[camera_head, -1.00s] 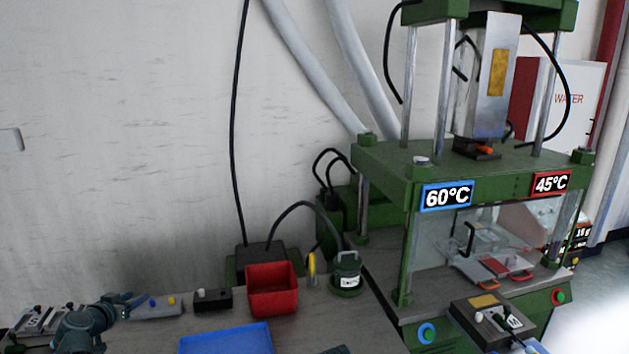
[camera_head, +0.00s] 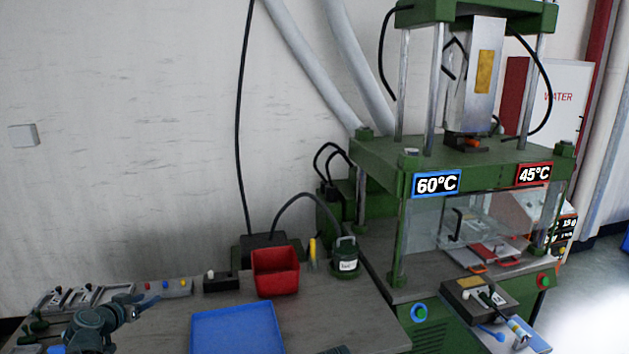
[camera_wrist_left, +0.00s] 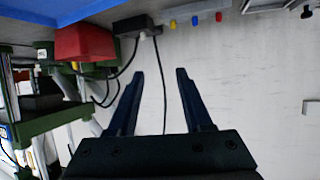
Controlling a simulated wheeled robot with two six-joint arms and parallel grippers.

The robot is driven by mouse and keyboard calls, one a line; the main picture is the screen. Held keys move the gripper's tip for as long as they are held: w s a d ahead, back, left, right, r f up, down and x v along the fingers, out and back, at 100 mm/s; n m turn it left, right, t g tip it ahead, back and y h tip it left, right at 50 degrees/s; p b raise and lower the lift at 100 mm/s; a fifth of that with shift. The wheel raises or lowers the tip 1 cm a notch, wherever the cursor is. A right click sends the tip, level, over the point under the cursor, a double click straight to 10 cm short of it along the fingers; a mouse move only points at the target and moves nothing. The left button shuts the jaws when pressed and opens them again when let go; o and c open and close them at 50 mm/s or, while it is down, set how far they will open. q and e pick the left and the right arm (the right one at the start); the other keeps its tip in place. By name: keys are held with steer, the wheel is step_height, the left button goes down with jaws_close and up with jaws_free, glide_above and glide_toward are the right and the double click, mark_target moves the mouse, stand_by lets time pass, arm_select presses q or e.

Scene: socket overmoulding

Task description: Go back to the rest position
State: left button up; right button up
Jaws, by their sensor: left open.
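My left gripper (camera_head: 146,303) is above the left part of the workbench in the head view, its arm coming in from the lower left. In the left wrist view its two dark fingers (camera_wrist_left: 158,85) are spread apart with nothing between them, and the white wall shows behind. My right gripper is not in view.
A blue tray (camera_head: 240,312) and a red bin (camera_head: 275,283) sit on the bench (camera_head: 165,335). The green press (camera_head: 440,160) with 60°C and 45°C signs rises at the right. A metal fixture (camera_head: 85,296) lies at the left.

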arm_select(q)
steer(key=s+d+f+m+g+h, duration=0.1)
steer(key=s+d+f+g, duration=0.15)
steer(key=d, duration=0.75)
steer(key=s+d+f+m+g+h, duration=0.1)
steer(key=s+d+f+g, duration=0.15)
steer(key=d, duration=0.65)
steer(key=s+d+f+m+g+h, duration=0.1)
steer(key=s+d+f+g, duration=0.15)
steer(key=d, duration=0.75)
steer(key=s+d+f+g+y, duration=0.2)
steer(key=s+d, duration=0.4)
steer(key=s, duration=0.3)
steer(key=s+d+f+g+y+p, duration=0.1)
steer(key=s+d+f+g+y, duration=0.1)
steer(key=s, duration=0.8)
steer(key=d+g+y, duration=0.1)
steer(key=d+g, duration=0.1)
steer(key=d, duration=0.1)
steer(key=shift+s+d+y, duration=0.15)
steer(key=shift+d+y, duration=0.15)
steer(key=shift+d, duration=0.1)
steer(key=shift+d, duration=0.1)
